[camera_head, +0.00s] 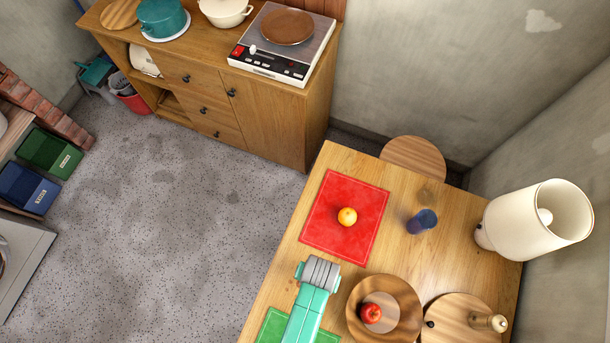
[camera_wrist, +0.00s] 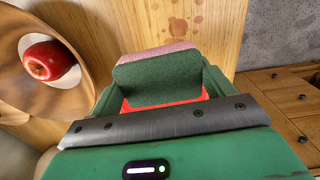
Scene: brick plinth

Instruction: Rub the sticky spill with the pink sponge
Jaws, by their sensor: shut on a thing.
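The sponge (camera_wrist: 158,82) is in the wrist view, with a dark green face towards the camera and a pink layer (camera_wrist: 155,52) along its top edge. My gripper (camera_wrist: 158,92) is shut on it, with a teal finger on either side. Brown blotches of the spill (camera_wrist: 194,20) show on the wooden table beyond the sponge, near the table's edge. The sponge appears apart from them; its height above the table is hard to tell. In the head view my arm hides the sponge, and I cannot make out the spill there.
A wooden bowl (camera_head: 354,323) with a red apple (camera_head: 371,313) stands right of my arm. A green mat (camera_head: 268,327) lies partly under my arm.

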